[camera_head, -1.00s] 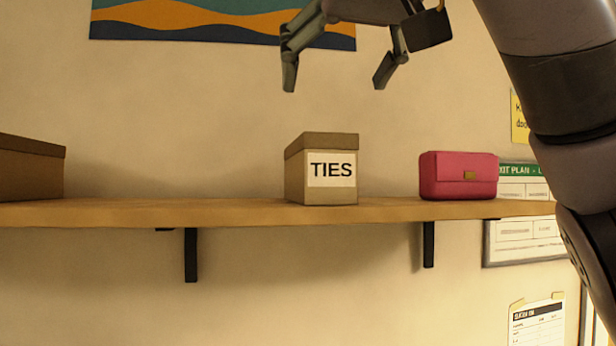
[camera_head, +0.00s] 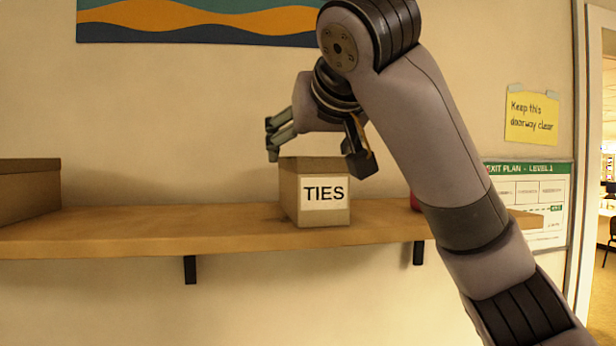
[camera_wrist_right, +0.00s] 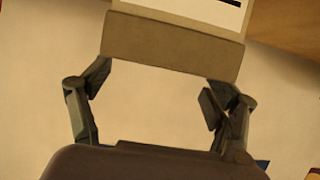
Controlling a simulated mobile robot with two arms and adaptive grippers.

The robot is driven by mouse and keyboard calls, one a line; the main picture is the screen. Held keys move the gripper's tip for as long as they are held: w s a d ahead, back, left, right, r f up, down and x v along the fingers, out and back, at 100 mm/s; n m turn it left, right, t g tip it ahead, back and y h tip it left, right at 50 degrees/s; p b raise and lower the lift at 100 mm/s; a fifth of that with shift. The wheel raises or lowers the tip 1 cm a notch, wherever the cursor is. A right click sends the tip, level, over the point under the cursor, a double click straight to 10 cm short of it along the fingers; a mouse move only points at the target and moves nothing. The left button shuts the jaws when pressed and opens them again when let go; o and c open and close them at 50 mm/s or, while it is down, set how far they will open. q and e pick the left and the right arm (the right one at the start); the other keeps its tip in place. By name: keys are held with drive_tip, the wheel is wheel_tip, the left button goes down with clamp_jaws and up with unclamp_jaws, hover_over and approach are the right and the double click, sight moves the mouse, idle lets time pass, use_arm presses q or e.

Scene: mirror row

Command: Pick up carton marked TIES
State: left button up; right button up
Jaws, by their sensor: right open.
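The carton marked TIES (camera_head: 315,219) is a tan lidded box standing upright on the wooden shelf, its white label facing me. My right gripper (camera_head: 273,142) is open and empty, just above the carton and slightly to its left in the head view. In the right wrist view, the carton's lid (camera_wrist_right: 170,45) and part of its white label show at the top, beyond the two spread fingers (camera_wrist_right: 160,97). I cannot tell if either finger touches it. My left gripper is not in view.
Another brown box (camera_head: 28,192) stands at the far left. A pink purse (camera_head: 415,203) is mostly hidden behind my right arm. A doorway opens at the far right.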

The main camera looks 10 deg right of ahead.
drive_tip(key=p+x, duration=0.2)
drive_tip(key=x, duration=0.1)
drive_tip(key=p+x, duration=0.1)
drive_tip(key=shift+w+d+f, duration=0.1)
drive_tip(key=shift+d+f, duration=0.05)
drive_tip(key=shift+d, duration=0.1)
drive_tip(key=shift+w+f, duration=0.15)
drive_tip(key=shift+f, duration=0.05)
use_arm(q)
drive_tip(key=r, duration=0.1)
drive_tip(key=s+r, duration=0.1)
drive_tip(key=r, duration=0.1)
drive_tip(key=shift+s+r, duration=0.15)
use_arm(e)
drive_tip(key=shift+a, duration=0.1)
drive_tip(key=shift+c, duration=0.4)
drive_tip(key=shift+c, duration=0.8)
drive_tip(key=c, duration=1.2)
